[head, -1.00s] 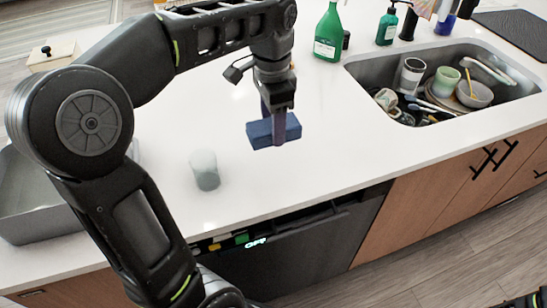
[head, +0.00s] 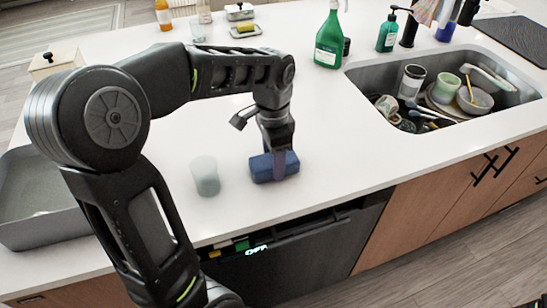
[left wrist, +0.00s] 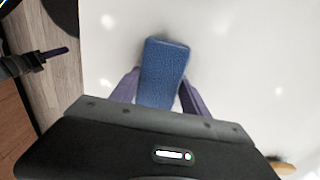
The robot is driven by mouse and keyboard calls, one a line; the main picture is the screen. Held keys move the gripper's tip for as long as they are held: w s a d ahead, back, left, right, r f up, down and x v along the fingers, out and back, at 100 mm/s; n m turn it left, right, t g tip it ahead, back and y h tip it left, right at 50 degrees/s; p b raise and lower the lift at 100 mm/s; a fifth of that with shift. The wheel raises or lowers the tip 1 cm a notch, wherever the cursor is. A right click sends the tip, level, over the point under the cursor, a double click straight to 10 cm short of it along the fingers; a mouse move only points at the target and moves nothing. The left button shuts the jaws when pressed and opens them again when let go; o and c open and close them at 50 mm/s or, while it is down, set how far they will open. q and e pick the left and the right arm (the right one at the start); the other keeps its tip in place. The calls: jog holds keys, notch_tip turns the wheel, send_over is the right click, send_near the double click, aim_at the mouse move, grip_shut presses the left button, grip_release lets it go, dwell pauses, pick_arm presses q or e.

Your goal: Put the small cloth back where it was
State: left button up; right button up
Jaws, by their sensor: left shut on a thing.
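The small cloth (head: 287,164) is a dark blue folded block. It is at the white countertop, near the counter's front part, right of a pale cup. My left gripper (head: 278,167) points down and is shut on the cloth. In the left wrist view the cloth (left wrist: 164,72) sits between the two purple fingers of the gripper (left wrist: 160,92), with the white counter behind it. The cloth looks to be on or very close to the counter; I cannot tell exactly which. My right gripper is not clearly seen in the head view.
A pale frosted cup (head: 205,176) stands just left of the cloth. The sink (head: 362,78) full of dishes lies to the right, with a green bottle (head: 329,40) behind. A grey basin (head: 30,205) is at far left. The counter (head: 340,135) between cloth and sink is clear.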

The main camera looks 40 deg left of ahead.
pick_arm(q)
jog(key=shift+f, duration=0.2)
jog(key=o, duration=1.3)
jog(key=shift+r, duration=0.15)
jog(key=shift+r, duration=0.25)
notch_tip(320, 180, up, 9)
jog(key=shift+f, duration=0.1)
jog(key=shift+r+p, duration=1.1)
jog(key=shift+r, duration=0.35)
